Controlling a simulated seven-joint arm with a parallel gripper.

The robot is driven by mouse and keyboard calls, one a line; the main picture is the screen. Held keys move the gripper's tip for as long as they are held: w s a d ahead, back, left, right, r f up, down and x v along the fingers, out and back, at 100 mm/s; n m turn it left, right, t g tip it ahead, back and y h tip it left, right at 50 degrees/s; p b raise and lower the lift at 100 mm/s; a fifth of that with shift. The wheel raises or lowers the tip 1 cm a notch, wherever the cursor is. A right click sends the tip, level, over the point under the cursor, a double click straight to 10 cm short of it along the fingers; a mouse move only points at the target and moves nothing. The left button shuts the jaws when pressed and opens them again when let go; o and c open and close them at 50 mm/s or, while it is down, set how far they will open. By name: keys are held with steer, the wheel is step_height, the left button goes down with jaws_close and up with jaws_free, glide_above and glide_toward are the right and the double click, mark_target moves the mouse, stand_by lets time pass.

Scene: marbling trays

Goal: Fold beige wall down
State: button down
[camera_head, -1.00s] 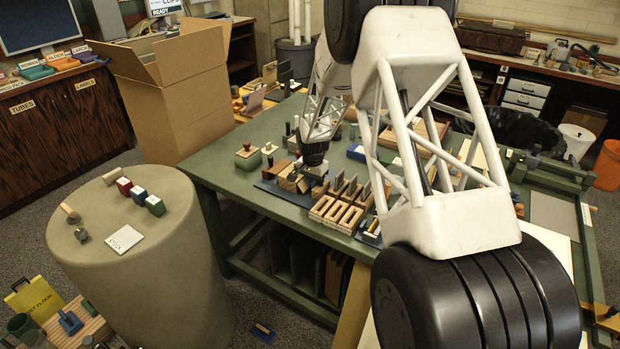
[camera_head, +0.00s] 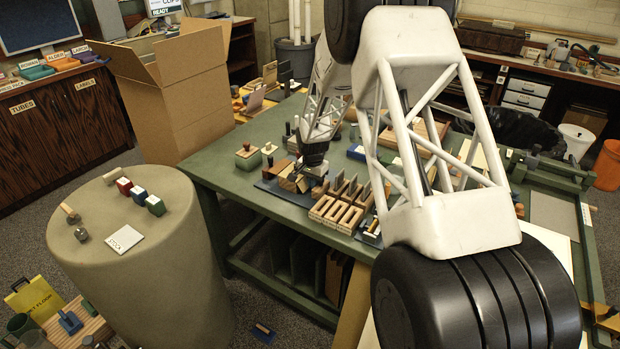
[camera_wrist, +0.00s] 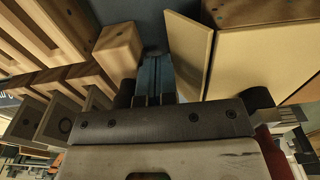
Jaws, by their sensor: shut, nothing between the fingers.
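In the wrist view, a thin beige wall (camera_wrist: 188,48) stands tilted beside a larger beige-sided box (camera_wrist: 262,62) with a dark brown top edge. The wall's near end runs down behind my gripper's body, so its lower edge is partly hidden. My gripper (camera_wrist: 154,56) has its dark blue fingers together and empty, just left of the wall. A narrow gap seems to show between them; contact lower down cannot be told. In the head view, my gripper is low over the green table (camera_head: 222,160), near small wood and beige pieces (camera_head: 291,182); its fingertips are hidden there.
A wooden block (camera_wrist: 119,45) stands close left of the fingers, with slotted wooden racks further left. In the head view, a slotted wooden rack (camera_head: 336,213) sits just right of my gripper. Stamp-like blocks (camera_head: 248,157) stand to the left. The table's left corner is clear.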

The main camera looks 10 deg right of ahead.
steer(key=shift+r, duration=2.45)
steer(key=s+a+r+n+t, duration=0.15)
steer(key=s+r+n, duration=0.25)
steer(key=s+r, duration=2)
steer(key=s+a+r+n, duration=0.2)
steer(key=s+n, duration=0.2)
steer(key=s, duration=2.5)
steer(key=shift+s+n+t, duration=0.15)
steer(key=shift+n+t, duration=0.2)
steer(key=shift+n, duration=0.05)
